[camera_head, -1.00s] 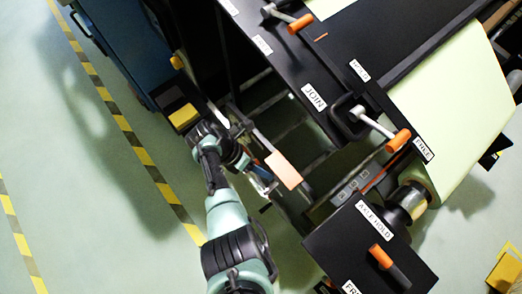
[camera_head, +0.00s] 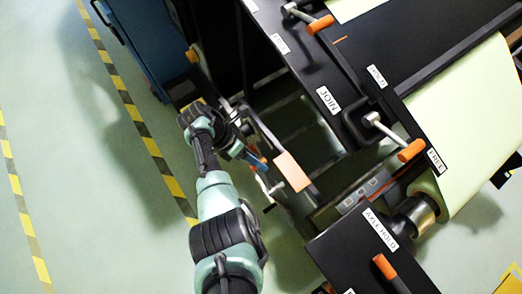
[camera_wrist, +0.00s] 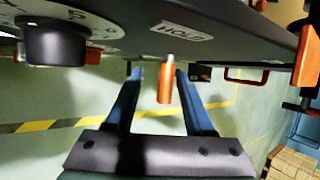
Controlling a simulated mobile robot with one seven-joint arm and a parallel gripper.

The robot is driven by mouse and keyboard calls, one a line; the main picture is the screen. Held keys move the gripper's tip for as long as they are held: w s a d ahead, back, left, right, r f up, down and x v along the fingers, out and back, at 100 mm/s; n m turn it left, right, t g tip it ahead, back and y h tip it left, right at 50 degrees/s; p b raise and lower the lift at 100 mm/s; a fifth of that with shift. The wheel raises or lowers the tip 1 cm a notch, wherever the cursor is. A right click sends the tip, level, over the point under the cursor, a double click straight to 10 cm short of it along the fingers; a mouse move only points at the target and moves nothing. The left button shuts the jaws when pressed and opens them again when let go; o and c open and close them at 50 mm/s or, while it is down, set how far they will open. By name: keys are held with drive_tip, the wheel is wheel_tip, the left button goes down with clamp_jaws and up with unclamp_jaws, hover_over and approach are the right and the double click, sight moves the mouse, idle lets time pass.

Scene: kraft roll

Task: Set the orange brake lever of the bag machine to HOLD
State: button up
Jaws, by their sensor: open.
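In the wrist view an orange lever grip (camera_wrist: 165,84) with a pale metal end hangs below a dark panel edge. A HOLD label (camera_wrist: 181,31) is on the panel just above it. My gripper (camera_wrist: 160,74) is open, its two blue fingers on either side of the orange grip in the picture; I cannot tell whether they touch it. In the head view my gripper (camera_head: 257,161) is low beside the bag machine (camera_head: 275,28), left of an orange plate (camera_head: 292,171). The lever between my fingers cannot be made out clearly there.
A black dial knob (camera_wrist: 56,42) is left of the HOLD label; an orange handle (camera_wrist: 306,58) is at right. Other orange-gripped levers stand on the machine, one by FREE (camera_head: 411,150), one by AXLE HOLD (camera_head: 384,266). Open floor (camera_head: 70,190) lies left.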

drive_tip(key=w+a+r+b, duration=0.3)
drive_tip(key=w+a+r, duration=0.1)
drive_tip(key=a, duration=0.3)
drive_tip(key=shift+a+r+b, duration=0.3)
drive_tip(key=shift+a+r, duration=0.1)
drive_tip(key=shift+r, duration=0.1)
idle(0.4)
drive_tip(key=shift+r, duration=0.1)
idle(0.4)
drive_tip(key=v, duration=1.2)
drive_tip(key=shift+a+r, duration=0.3)
drive_tip(key=shift+w, duration=0.15)
